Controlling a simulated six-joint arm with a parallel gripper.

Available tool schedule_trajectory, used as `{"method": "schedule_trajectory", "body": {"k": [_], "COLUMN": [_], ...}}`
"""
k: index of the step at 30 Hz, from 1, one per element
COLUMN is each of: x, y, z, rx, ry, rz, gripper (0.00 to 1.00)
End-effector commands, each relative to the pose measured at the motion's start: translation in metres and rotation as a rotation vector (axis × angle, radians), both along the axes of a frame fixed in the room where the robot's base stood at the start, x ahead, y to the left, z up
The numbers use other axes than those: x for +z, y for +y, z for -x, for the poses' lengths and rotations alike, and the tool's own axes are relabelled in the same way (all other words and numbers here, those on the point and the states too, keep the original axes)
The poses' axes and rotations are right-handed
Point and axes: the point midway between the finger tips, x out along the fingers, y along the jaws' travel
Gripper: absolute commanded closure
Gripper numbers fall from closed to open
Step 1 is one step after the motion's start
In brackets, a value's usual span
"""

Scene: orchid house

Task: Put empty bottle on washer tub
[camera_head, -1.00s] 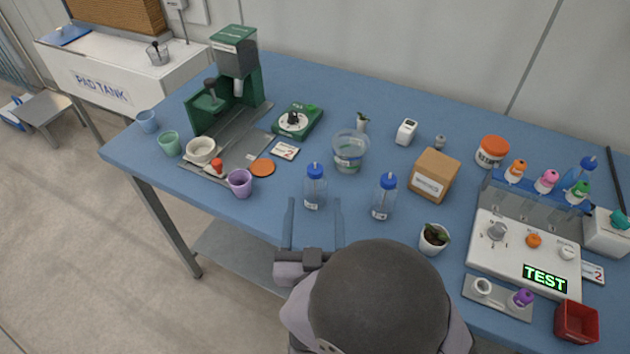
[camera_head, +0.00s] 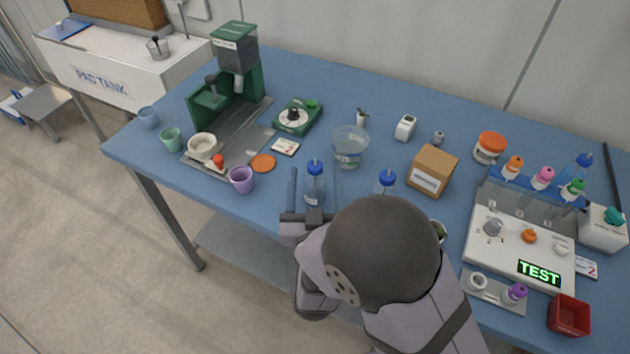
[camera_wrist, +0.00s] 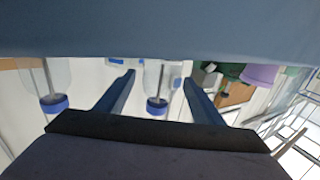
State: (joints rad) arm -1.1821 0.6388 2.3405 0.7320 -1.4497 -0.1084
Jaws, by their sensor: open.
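Two clear bottles with blue caps stand upright near the table's front edge. The left bottle (camera_head: 314,186) is between the spread fingers of my gripper (camera_head: 315,178); the right bottle (camera_head: 386,184) is partly hidden by my arm. In the wrist view, upside down, the left bottle (camera_wrist: 157,78) shows between the open fingers of my gripper (camera_wrist: 158,78), with the other bottle (camera_wrist: 49,82) outside them. Whether the fingers touch the bottle, and which bottle is empty, I cannot tell. A clear round tub (camera_head: 350,150), seemingly the washer tub, stands just behind the bottles.
A cardboard box (camera_head: 432,171) stands right of the tub. A purple cup (camera_head: 241,180) and an orange disc (camera_head: 263,164) lie to the left. A green machine (camera_head: 239,75) is at the back left. A white device marked TEST (camera_head: 510,245) fills the right side.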

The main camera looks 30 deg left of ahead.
Motion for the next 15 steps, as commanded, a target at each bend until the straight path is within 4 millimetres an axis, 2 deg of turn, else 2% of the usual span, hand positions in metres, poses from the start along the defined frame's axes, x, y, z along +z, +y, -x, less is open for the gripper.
{"method": "schedule_trajectory", "body": {"k": [9, 10, 15], "x": [-0.0003, -0.0003, -0.0002], "y": [0.0029, 0.0029, 0.0028], "z": [-0.0049, -0.0049, -0.0048], "rx": [0.001, 0.001, 0.001], "ry": [0.0, 0.0, 0.0], "rz": [0.0, 0.0, 0.0], "gripper": [0.38, 0.41, 0.81]}}
